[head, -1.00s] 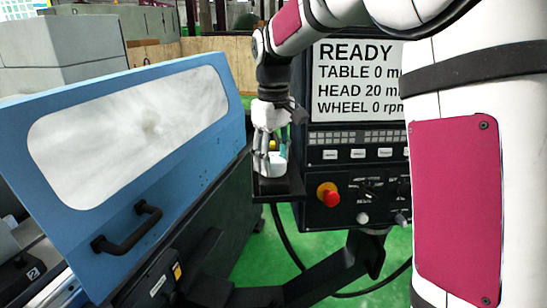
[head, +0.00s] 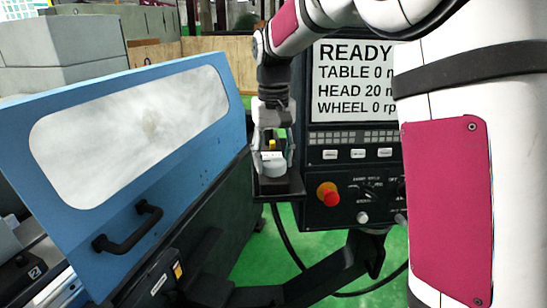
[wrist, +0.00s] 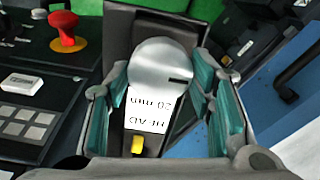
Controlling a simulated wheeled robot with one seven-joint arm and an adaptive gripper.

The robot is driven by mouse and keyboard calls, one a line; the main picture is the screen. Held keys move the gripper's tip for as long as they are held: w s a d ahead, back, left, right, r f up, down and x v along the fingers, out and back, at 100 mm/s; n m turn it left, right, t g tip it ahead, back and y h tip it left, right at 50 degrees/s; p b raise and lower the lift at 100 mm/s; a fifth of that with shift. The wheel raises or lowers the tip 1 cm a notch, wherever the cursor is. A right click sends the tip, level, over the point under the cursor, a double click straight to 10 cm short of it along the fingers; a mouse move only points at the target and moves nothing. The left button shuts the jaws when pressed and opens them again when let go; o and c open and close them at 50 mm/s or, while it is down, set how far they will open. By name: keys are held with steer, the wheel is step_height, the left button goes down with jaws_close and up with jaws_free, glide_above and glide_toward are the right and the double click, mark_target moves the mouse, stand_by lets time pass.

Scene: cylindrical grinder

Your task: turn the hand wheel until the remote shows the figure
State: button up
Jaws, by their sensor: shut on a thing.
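The silver hand wheel (wrist: 158,62) is a round knob with a dark mark at its right edge. It is on the remote, whose white display (wrist: 147,109) reads upside down "HEAD" and "20 mm" in the wrist view. A yellow button (wrist: 137,146) sits below the display; it also shows in the head view (head: 272,144). My gripper (wrist: 160,68) has its teal-padded fingers on both sides of the wheel and is shut on it. In the head view my gripper (head: 271,150) points down at the remote on its dark shelf (head: 279,187).
The machine's screen (head: 352,78) reads READY, TABLE 0, HEAD 20 mm, WHEEL 0 rpm, partly cut off by my arm. A red stop button (head: 328,194) is right of the shelf. The blue machine door (head: 120,220) with its black handle (head: 127,228) stands on the left.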

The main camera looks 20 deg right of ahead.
mark_target(274, 161)
steer(key=o, duration=1.2)
steer(key=shift+c, duration=0.2)
steer(key=shift+r, duration=0.1)
step_height(274, 161, up, 12)
stand_by(1.4)
